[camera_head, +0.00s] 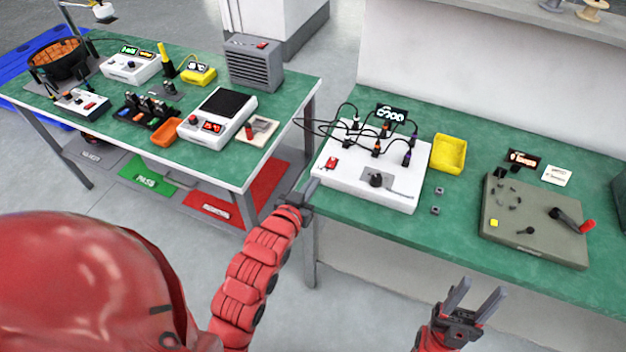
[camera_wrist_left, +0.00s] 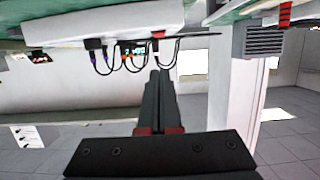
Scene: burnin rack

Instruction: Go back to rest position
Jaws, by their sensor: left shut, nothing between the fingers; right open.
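My left gripper (camera_head: 306,192) is at the left front corner of the right-hand bench, close to the white test box (camera_head: 345,183). In the left wrist view its fingers (camera_wrist_left: 158,88) are together with nothing between them. I cannot tell whether it touches the bench edge. My right gripper (camera_head: 477,301) is open and empty, in front of the right-hand bench, below the grey-green lever board (camera_head: 530,247).
The right-hand bench (camera_head: 460,210) also bears a yellow tray (camera_head: 449,153) and small dark parts. Black cables loop past the white box's left side. The left bench (camera_head: 215,172) is crowded with instruments. Bare floor lies between the benches.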

